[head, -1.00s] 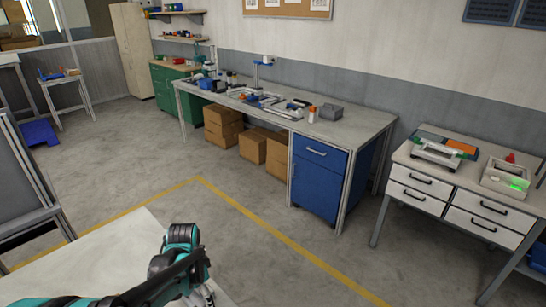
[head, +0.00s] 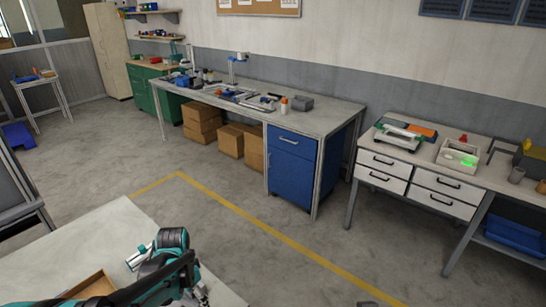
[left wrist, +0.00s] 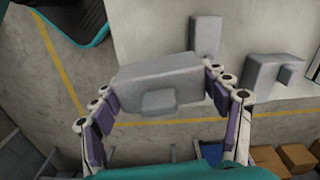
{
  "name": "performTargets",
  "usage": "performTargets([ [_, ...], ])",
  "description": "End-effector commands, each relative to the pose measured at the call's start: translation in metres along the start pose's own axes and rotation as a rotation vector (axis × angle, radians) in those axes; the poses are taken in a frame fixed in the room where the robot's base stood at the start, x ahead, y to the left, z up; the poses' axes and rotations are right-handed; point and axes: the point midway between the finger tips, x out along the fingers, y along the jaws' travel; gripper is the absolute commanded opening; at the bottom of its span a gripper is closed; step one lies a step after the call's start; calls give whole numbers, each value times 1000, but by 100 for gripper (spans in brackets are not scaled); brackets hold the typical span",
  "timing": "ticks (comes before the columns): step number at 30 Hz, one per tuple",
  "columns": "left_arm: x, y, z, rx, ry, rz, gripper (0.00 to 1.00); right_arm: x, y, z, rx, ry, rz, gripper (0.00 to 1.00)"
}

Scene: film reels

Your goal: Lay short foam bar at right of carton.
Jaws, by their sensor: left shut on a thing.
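My left gripper (left wrist: 160,94) is shut on a grey foam block (left wrist: 150,74) with a small square stub on its face; the fingers sit at its two ends. I cannot tell its length against the other pieces. In the left wrist view, another grey foam piece (left wrist: 205,36) and a stepped grey foam piece (left wrist: 262,73) are beyond it on the pale table. In the head view, my left arm comes in at the bottom and mostly hides its gripper (head: 202,297). An open brown carton (head: 97,285) shows partly behind the arm. My right gripper is out of view.
The pale table (head: 75,245) fills the lower left, bare near its far edge. Open floor with a yellow line (head: 270,235) lies beyond. A workbench with a blue cabinet (head: 291,165) and a white-drawer table (head: 384,172) stand along the wall.

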Motion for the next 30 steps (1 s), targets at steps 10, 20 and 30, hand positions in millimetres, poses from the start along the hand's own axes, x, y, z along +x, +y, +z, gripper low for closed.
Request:
performTargets([
  [10,22,24,-21,-284,0,0,58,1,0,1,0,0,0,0],
  [20,40,44,-35,-531,0,0,58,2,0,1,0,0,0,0],
  [30,40,44,-36,-542,0,0,58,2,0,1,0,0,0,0],
])
